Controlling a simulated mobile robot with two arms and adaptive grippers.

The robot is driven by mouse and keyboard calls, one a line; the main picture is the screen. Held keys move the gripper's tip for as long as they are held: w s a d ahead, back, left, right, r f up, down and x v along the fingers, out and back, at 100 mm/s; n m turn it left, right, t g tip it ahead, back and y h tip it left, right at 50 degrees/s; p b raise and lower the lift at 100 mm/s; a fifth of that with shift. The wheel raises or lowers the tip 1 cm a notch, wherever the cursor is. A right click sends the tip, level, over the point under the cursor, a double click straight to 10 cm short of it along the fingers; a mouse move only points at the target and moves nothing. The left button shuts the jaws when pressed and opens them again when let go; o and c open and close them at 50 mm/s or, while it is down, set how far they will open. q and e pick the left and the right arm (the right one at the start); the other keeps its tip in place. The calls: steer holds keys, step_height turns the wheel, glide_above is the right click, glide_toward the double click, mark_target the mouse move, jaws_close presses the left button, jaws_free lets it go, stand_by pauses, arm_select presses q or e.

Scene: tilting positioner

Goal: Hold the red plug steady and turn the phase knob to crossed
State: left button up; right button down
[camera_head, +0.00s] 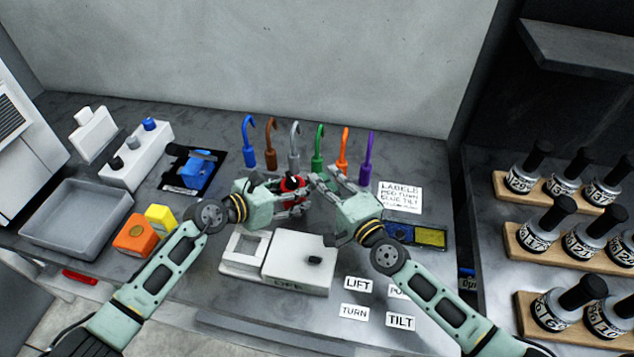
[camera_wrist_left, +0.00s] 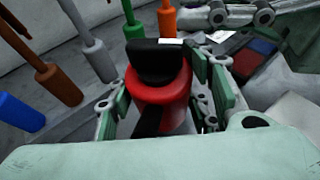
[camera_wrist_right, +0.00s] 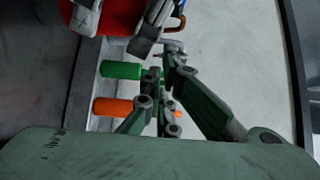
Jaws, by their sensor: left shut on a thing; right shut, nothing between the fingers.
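The red plug (camera_head: 290,184) is held between the fingers of my left gripper (camera_head: 296,199), above the bench. In the left wrist view the red plug (camera_wrist_left: 163,98) is a red cylinder between the green finger pads. A black knob (camera_wrist_left: 157,62) with a white mark sits on its top; I cannot read its setting. My right gripper (camera_head: 318,182) is shut and empty, close to the right of the plug. In the right wrist view part of the red plug (camera_wrist_right: 112,14) shows at the top, beyond the closed fingertips (camera_wrist_right: 160,78). The knob cannot be made out there.
Several coloured hooked tools, including a green one (camera_head: 318,160), stand behind the grippers. A white fixture (camera_head: 300,262) sits below them. A blue device (camera_head: 197,170), yellow and orange blocks and a grey tray (camera_head: 78,222) are at left. Label cards (camera_head: 353,312) lie in front; bottles on racks (camera_head: 560,250) stand right.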

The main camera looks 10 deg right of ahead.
arm_select(q)
steer(key=shift+s, duration=0.1)
arm_select(e)
steer(key=a+v, duration=0.1)
steer(key=v, duration=0.8)
steer(key=shift+s+a, duration=0.2)
steer(key=shift+s, duration=0.45)
steer(key=shift+r, duration=0.1)
arm_select(q)
steer(key=o, duration=1.4)
steer(key=shift+o, duration=0.2)
